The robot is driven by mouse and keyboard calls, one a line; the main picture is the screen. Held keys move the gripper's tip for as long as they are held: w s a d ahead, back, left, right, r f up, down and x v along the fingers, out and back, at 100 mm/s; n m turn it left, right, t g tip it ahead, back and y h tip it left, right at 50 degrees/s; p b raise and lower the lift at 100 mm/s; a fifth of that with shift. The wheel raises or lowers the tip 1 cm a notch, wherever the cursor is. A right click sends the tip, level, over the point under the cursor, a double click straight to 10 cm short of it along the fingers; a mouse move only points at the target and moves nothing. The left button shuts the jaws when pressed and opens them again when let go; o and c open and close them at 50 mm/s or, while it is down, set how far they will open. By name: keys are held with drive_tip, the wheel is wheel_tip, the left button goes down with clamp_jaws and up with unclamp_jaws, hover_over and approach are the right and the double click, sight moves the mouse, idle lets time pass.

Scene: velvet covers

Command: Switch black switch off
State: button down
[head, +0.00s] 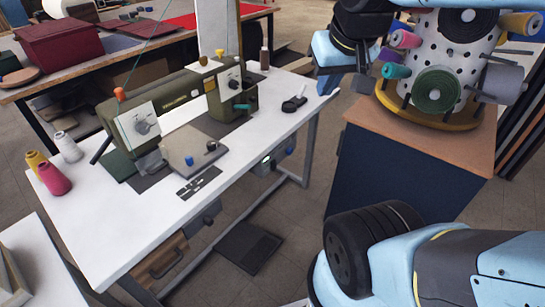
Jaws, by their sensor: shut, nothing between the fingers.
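A beige control panel (180,143) lies on the white sewing table, in front of the green sewing machine (160,103). A small black switch-like knob (211,146) stands on its right part, with a small blue knob (189,161) near its front edge. The knob is too small to tell its on or off position. A black item with a round end (294,104) lies farther right on the table; I cannot tell exactly what it is. Parts of my arm show at the right, but my gripper's fingertips are not in view.
Pink, yellow and white thread cones (54,180) stand at the table's left end. A grey box (268,162) hangs under the table's front edge. A wooden-topped cabinet (425,140) with a spool rack stands at right. A black pedal (249,247) lies on the floor.

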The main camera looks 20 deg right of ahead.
sight(273, 165)
drive_tip(key=w+d+f+m+g, duration=0.1)
drive_tip(key=w+d+f+m, duration=0.15)
drive_tip(key=w+f, duration=0.9)
drive_tip(key=w+d+f+m+g, duration=0.15)
drive_tip(key=w+f+m, duration=0.25)
drive_tip(key=w+f, duration=0.7)
wheel_tip(273, 165, down, 15)
drive_tip(key=m+y, duration=0.2)
drive_tip(key=m, duration=0.2)
drive_tip(key=shift+s+d+f, duration=0.15)
drive_tip(key=shift+s+f, duration=0.05)
drive_tip(key=shift+s, duration=0.2)
drive_tip(key=w+a+f, duration=0.4)
drive_tip(key=w+f, duration=0.2)
drive_tip(key=f, duration=0.4)
drive_tip(key=shift+a, duration=0.15)
